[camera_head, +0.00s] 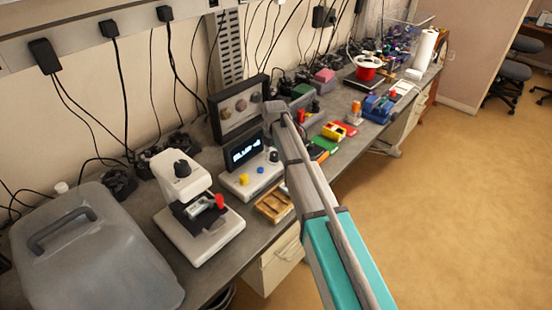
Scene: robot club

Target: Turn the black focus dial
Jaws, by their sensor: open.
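A white microscope-like instrument (182,187) stands on the grey bench, left of my arm. A black dial (182,168) sits on the side of its upper body. A red knob (219,202) sits lower, beside its dark stage and a small greenish slide. My arm reaches up from the bottom of the picture, right of the instrument and apart from it. My gripper does not show, so nothing of its jaws or what lies between them can be seen.
A grey jug (88,255) stands left of the instrument. Right of it are a display console (250,178), a dark-framed panel (238,112) and a wooden tray (273,206). Several coloured items and a red pot (367,73) lie farther along.

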